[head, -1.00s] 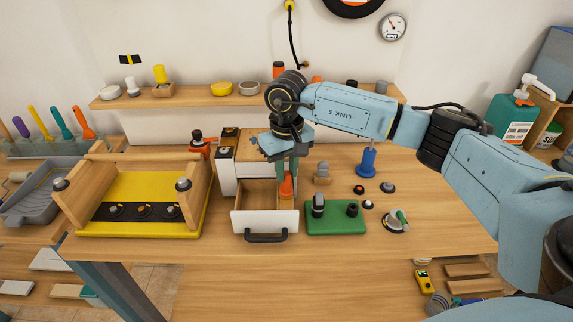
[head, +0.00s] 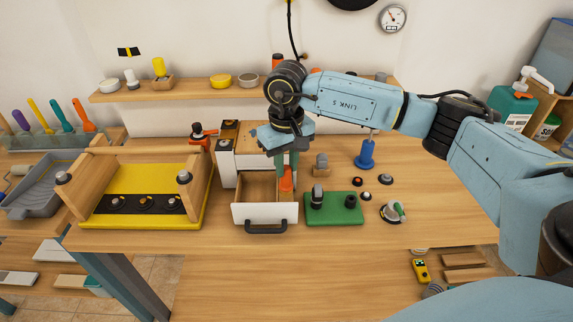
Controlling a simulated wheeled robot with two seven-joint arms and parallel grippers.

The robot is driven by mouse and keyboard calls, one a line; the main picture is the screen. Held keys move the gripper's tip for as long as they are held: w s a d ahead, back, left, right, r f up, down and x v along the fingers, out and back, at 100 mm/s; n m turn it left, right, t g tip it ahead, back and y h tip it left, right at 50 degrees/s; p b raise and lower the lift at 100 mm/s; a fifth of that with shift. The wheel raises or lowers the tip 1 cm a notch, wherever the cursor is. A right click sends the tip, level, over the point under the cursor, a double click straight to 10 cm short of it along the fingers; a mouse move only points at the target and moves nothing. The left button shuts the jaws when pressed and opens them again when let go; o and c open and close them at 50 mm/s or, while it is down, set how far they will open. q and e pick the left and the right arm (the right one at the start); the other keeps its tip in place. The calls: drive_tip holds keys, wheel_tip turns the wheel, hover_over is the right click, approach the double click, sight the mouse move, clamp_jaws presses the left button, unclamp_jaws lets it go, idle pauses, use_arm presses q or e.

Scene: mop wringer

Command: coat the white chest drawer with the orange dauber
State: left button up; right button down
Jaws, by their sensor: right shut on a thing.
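The white chest drawer (head: 264,213) is pulled out of a small white and wood chest (head: 226,160) on the workbench, with its dark handle (head: 266,228) toward me. My right gripper (head: 287,168) points down over the drawer's right side, shut on the orange dauber (head: 287,183). The dauber's lower end is at or inside the drawer, behind the white front; whether it touches a surface I cannot tell. The drawer's wooden inside shows bare on the left. My left gripper is not in view.
Right of the drawer stands a green block (head: 334,208) with dark pegs. A blue stand (head: 366,155) and several small knobs lie further right. A yellow tray (head: 150,190) with wooden sides is on the left. The bench front is clear.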

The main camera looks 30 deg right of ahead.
drive_tip(key=shift+r+p, duration=1.2)
drive_tip(key=shift+r, duration=1.5)
